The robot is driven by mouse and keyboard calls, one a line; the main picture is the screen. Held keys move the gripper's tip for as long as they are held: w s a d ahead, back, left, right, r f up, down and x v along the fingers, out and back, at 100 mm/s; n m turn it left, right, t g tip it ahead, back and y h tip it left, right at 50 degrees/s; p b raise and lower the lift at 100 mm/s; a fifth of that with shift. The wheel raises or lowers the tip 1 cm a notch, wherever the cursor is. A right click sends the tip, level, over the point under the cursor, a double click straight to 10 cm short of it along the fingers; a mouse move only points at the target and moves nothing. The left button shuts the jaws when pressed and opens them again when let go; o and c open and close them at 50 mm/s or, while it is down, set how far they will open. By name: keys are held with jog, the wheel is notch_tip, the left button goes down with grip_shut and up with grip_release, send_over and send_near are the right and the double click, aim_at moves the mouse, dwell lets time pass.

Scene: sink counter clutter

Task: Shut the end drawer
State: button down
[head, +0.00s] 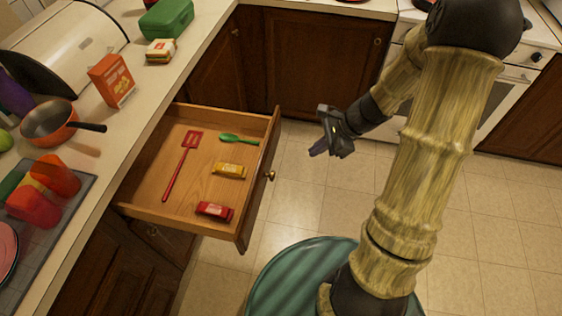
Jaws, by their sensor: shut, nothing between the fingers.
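The end drawer (152,200) stands pulled out from the counter at the left, its front panel (258,185) facing right with a small round knob (271,175). My gripper (318,150) is shut and empty. It appears to the right of the drawer front, apart from it, above the floor.
The counter (131,110) holds an orange pan (48,125), an orange box (112,80), a green container (166,18) and a white bread bin (75,45). Dark cabinets (318,60) and a white oven (510,90) stand behind.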

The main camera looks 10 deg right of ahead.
jog(key=w+f+m, duration=0.1)
jog(key=w+d+f+m+t+y, duration=0.1)
jog(key=w+f+m+b, duration=0.1)
jog(key=m, duration=0.1)
jog(key=shift+w+d+t+y, duration=0.25)
jog(key=shift+w+t+y, duration=0.05)
jog(key=b, duration=0.1)
send_near(272, 157)
notch_tip(272, 157, down, 4)
jog(key=a, duration=0.1)
jog(key=w+a, duration=0.1)
jog(key=a, duration=0.1)
jog(key=shift+a+r, duration=0.15)
jog(key=shift+w+a, duration=0.1)
jog(key=shift+a, duration=0.15)
